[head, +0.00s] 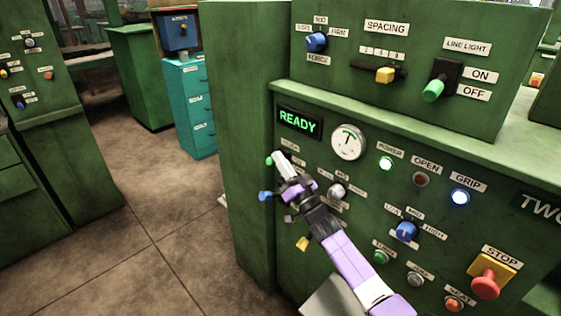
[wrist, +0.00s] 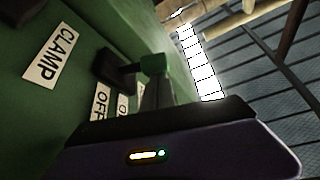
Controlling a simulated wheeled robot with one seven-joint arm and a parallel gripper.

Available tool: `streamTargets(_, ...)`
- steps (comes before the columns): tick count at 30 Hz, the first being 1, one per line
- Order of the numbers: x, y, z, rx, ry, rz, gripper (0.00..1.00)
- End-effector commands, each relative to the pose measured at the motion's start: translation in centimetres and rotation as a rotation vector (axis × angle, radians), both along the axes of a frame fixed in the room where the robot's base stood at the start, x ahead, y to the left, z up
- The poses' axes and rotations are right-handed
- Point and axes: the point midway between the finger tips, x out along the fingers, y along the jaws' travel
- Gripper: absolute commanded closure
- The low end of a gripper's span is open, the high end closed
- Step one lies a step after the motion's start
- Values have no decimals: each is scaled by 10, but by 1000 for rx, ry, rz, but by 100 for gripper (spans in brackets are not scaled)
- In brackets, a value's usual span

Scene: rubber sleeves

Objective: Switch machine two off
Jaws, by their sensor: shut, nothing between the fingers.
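Machine two is the green cabinet with a white "TWO" label (head: 540,203). Its display (head: 297,122) reads READY. Its power lamp (head: 386,163) is lit green and its grip lamp (head: 459,197) bluish white. My gripper (head: 281,160) is shut and empty at the panel's left edge, beside a small green handle (head: 268,160). In the wrist view, a green handle (wrist: 155,64) on a black switch mount (wrist: 115,68) stands just beyond my shut fingertips (wrist: 158,85). An OFF label (wrist: 102,102) and a partly hidden label starting with O are beside it. Contact is unclear.
A blue knob (head: 265,196) and a yellow knob (head: 303,243) stick out near my arm. A red stop button (head: 486,283) is at lower right. The upper box has a line light switch (head: 435,88). Open floor (head: 170,240) lies left.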

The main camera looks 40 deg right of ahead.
Motion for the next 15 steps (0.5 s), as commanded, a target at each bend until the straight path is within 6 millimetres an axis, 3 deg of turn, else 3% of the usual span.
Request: streamTargets(15,0,2,-6,-97,-3,0,100)
